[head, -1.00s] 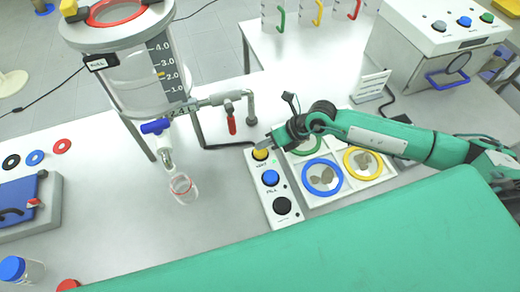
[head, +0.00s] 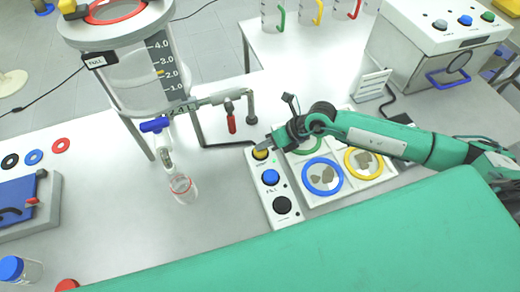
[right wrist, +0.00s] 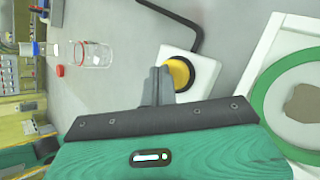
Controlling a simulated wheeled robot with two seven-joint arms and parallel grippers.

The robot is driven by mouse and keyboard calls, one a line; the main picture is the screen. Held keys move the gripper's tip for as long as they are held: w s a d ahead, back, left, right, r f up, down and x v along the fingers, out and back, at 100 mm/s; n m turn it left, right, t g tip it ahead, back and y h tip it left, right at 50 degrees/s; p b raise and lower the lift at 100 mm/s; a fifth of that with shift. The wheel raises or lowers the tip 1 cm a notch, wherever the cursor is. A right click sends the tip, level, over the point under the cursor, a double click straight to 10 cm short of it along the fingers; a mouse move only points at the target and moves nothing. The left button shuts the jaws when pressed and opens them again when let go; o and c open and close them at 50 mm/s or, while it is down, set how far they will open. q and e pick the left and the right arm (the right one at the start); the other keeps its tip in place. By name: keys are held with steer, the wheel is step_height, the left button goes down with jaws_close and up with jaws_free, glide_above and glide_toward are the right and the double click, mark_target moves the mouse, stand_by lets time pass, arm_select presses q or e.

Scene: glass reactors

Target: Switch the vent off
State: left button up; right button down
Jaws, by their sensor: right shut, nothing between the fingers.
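A white button box (head: 287,214) stands on the table, with a yellow button (head: 260,154) at its far end, a blue button (head: 270,177) in the middle and a black button (head: 282,205) nearest. The labels are too small to read surely. My right gripper (head: 265,147) is shut and empty, its tips right at the yellow button. In the right wrist view the tips (right wrist: 160,72) overlap the left side of the yellow button (right wrist: 180,72); I cannot tell whether they touch it. My left gripper is not in view.
A tray with a blue ring (head: 308,188) and a yellow ring (head: 377,172) lies right of the box, under my right arm. A small glass vessel (head: 184,190) is under the reactor's outlet. A grey machine (head: 410,60) stands at the back right. Bare table lies left of the box.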

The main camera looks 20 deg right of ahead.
mark_target(265, 151)
stand_by(0.8)
steer(key=shift+r+p, duration=0.4)
steer(key=shift+r, duration=0.05)
step_height(265, 151, up, 6)
steer(key=p, duration=0.4)
stand_by(0.6)
